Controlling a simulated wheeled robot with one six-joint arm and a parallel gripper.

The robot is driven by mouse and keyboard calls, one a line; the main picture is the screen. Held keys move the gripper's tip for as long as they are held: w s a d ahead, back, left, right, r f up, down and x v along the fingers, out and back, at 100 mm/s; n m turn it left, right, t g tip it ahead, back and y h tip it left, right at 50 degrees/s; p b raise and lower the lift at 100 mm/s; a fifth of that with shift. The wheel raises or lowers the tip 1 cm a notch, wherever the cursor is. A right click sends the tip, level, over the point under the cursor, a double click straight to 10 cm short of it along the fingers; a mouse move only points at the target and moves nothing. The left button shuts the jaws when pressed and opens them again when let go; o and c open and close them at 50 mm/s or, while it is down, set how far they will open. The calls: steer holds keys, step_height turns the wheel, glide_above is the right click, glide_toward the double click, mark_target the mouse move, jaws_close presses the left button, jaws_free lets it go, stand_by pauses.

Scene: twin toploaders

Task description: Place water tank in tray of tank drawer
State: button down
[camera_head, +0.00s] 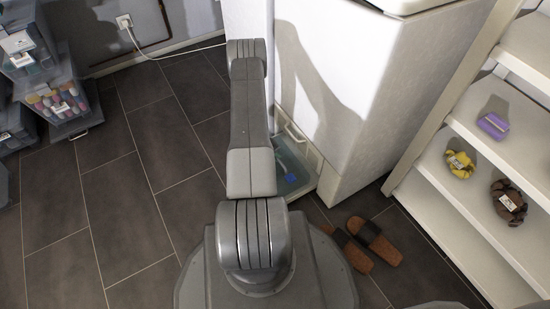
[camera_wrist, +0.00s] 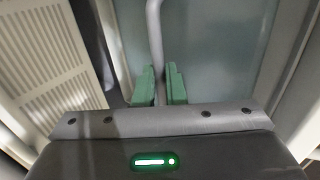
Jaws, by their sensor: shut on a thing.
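In the wrist view, my gripper (camera_wrist: 160,78) has its green fingers on either side of a pale bar (camera_wrist: 155,25), shut on it. The bar looks like the handle of the water tank, whose translucent bluish face (camera_wrist: 220,45) fills much of the view behind. In the head view, a translucent bluish container (camera_head: 288,165) with a blue mark sits low at the foot of a white cabinet, partly behind my arm. I cannot tell whether it is the held tank or the drawer tray. My gripper is hidden in the head view.
A white appliance (camera_head: 345,85) stands just right of my arm. Brown slippers (camera_head: 368,245) lie on the floor near my base. White shelves (camera_head: 450,180) are at right, clear storage boxes (camera_head: 55,100) at left. The tiled floor (camera_head: 140,170) left of my arm is clear. A slatted panel (camera_wrist: 50,60) shows at wrist-view left.

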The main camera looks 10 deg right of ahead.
steer(key=c, duration=1.5)
jaws_free()
steer(key=shift+r, duration=0.1)
steer(key=shift+a+r, duration=0.1)
steer(key=shift+r, duration=0.15)
steer(key=p+v, duration=0.3)
steer(key=v, duration=0.8)
steer(key=shift+r, duration=0.2)
steer(key=shift+o, duration=0.2)
steer(key=shift+s+a, duration=0.1)
